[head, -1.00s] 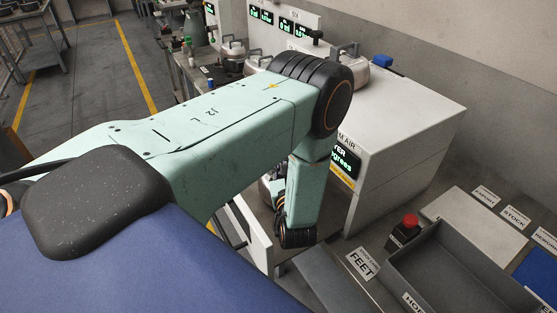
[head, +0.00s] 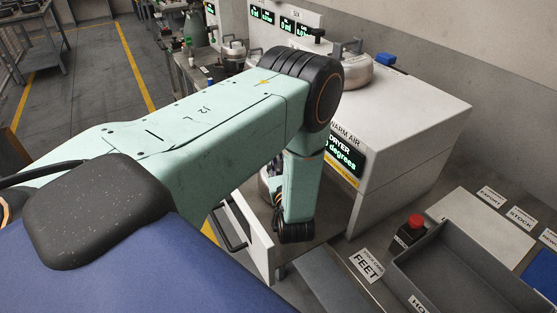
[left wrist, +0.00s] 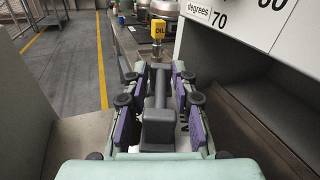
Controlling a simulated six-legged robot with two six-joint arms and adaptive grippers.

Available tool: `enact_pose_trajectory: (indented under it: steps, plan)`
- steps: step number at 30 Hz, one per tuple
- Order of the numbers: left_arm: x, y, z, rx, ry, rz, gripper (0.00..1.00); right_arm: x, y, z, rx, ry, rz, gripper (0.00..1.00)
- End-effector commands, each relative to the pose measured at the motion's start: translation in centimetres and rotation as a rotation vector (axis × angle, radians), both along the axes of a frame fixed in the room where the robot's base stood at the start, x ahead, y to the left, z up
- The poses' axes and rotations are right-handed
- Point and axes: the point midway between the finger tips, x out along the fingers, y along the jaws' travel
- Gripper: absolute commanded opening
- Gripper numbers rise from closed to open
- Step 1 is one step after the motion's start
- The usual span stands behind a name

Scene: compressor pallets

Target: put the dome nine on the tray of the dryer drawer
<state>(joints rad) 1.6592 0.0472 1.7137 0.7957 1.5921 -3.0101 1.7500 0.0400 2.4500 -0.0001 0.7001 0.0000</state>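The dryer (head: 405,140) has its drawer (head: 262,248) pulled out to the left. A silver dome shape (head: 265,186) shows in part behind my left forearm, over the drawer; I cannot read a number on it. In the left wrist view a dark grey handle (left wrist: 158,126) lies between the purple pads of my left gripper (left wrist: 160,110). Narrow gaps show beside the handle, so the fingers look open around it. The dome body under the handle and most of the tray are hidden. My left gripper is hidden in the head view. My right gripper is not in view.
Another silver dome with a grey handle (head: 347,70) stands on the dryer. A dark grey bin (head: 455,262), a red button (head: 415,222) and a FEET label (head: 367,265) are at right.

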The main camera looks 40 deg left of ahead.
Motion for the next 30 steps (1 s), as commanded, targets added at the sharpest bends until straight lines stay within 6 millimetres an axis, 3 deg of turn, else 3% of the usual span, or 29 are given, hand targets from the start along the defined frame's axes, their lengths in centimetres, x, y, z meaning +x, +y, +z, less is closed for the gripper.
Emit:
enact_pose_trajectory:
  steps: [12,30]
  plan:
    - [-0.4,-0.5,0.0,0.000,0.001,-0.001,0.32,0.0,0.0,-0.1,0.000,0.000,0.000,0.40]
    - [-6.8,-7.9,0.2,0.001,0.002,-0.004,0.32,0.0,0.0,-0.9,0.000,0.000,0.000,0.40]
